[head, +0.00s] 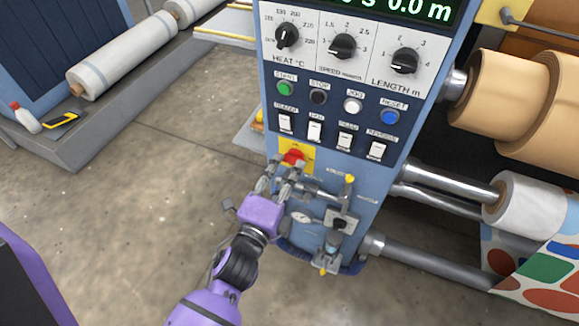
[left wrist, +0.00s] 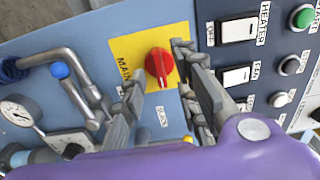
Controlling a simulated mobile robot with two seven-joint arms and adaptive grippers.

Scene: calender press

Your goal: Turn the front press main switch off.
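The main switch is a red rotary knob (head: 293,157) on a yellow plate (head: 311,151), low on the blue front panel of the press. It also shows in the left wrist view as a red knob (left wrist: 158,65) with a pale mark, on its yellow plate (left wrist: 125,47) lettered MAIN. My left gripper (head: 276,181) is just below the knob in the head view. In the left wrist view its fingers (left wrist: 160,70) are spread, one on each side of the knob, with gaps showing. Contact cannot be told. My right gripper is not in view.
White rocker switches (head: 315,131) and round buttons (head: 318,96) sit above the knob. Grey levers and a gauge (head: 302,217) are close to the right of my left gripper. Rollers with material (head: 515,195) stand at the right. Open floor (head: 130,230) lies left.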

